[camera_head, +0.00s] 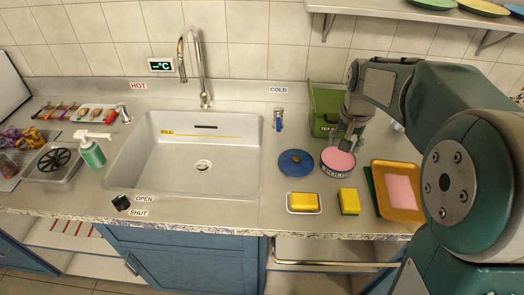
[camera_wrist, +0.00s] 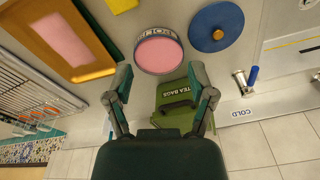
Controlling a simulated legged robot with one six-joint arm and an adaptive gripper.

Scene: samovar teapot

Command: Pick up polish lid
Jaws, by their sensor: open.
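The polish lid is a round blue disc (camera_head: 296,162) with a small brown knob, lying flat on the counter right of the sink. It also shows in the wrist view as the blue lid (camera_wrist: 204,30), at upper right. Beside it stands the open polish tin (camera_head: 338,172), its pink contents showing (camera_wrist: 158,53). My gripper (camera_head: 348,143) is open and empty, above the counter at the tin's back edge and to the right of the lid. In the wrist view my gripper's fingers (camera_wrist: 166,92) are spread wide, with the lid outside them.
A green tea bags box (camera_head: 323,112) stands behind the tin. A yellow soap on a white dish (camera_head: 305,202), a yellow sponge (camera_head: 349,201) and an orange tray with a pink cloth (camera_head: 377,188) lie nearby. The sink (camera_head: 243,181) and the cold tap handle (camera_head: 278,121) are left.

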